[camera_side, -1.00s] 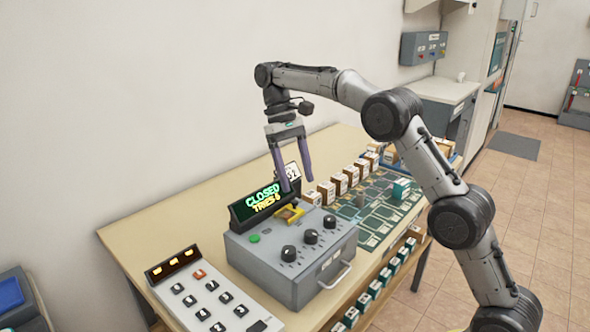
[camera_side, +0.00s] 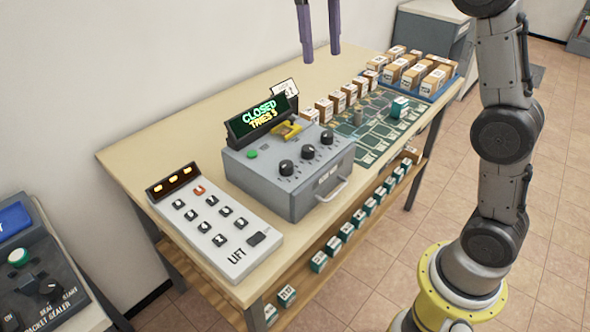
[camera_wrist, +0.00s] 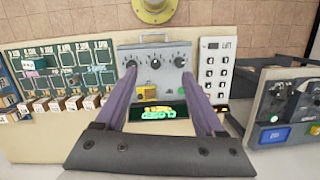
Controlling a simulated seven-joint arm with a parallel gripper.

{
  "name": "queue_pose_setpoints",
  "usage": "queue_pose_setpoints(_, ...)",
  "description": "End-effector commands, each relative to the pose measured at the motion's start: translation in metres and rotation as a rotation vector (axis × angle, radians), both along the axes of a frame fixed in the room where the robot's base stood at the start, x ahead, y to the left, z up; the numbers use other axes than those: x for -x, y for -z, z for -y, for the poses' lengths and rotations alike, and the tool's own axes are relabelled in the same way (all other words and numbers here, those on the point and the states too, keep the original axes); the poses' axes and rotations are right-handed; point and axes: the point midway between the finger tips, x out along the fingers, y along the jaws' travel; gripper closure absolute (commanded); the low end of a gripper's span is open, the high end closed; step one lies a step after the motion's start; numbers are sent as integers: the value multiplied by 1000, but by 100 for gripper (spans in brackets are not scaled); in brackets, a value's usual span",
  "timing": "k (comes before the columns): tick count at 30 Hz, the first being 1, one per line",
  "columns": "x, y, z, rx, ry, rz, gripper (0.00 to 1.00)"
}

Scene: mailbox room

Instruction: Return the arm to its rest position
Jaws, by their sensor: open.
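My gripper (camera_side: 320,52) shows at the top of the side view, its two purple fingers pointing down, apart and empty. It hangs in the air above the back of the table (camera_side: 200,125), clear of everything on it. In the wrist view my gripper (camera_wrist: 168,92) has its fingers spread, with the grey control box (camera_wrist: 155,60) seen between and beyond them. My arm stands nearly upright at the right of the side view. Its upper part and wrist are cut off by the top edge.
The grey control box (camera_side: 290,185) has knobs and a display (camera_side: 262,118) reading "CLOSED" and "TRIES 3". The LIFT keypad (camera_side: 215,235) is left of it. Small boxes and a green card mat (camera_side: 375,130) lie right. A blue tray (camera_side: 440,93) holds several boxes.

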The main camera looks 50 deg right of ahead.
Motion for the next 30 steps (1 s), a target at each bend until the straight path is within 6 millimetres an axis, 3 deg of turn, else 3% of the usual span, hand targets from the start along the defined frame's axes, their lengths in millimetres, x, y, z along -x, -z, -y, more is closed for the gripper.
queue_pose_setpoints(1, 19, -10, -2, 3, -5, 33, 29)
queue_pose_setpoints(6, 73, -22, -8, 10, -22, 143, 29)
queue_pose_setpoints(13, 143, -6, -13, 22, -50, 305, 29)
queue_pose_setpoints(17, 179, 19, -14, 29, -67, 399, 29)
queue_pose_setpoints(22, 215, 68, -15, 41, -92, 515, 29)
queue_pose_setpoints(27, 230, 116, -14, 53, -114, 591, 29)
queue_pose_setpoints(30, 229, 138, -13, 58, -124, 607, 29)
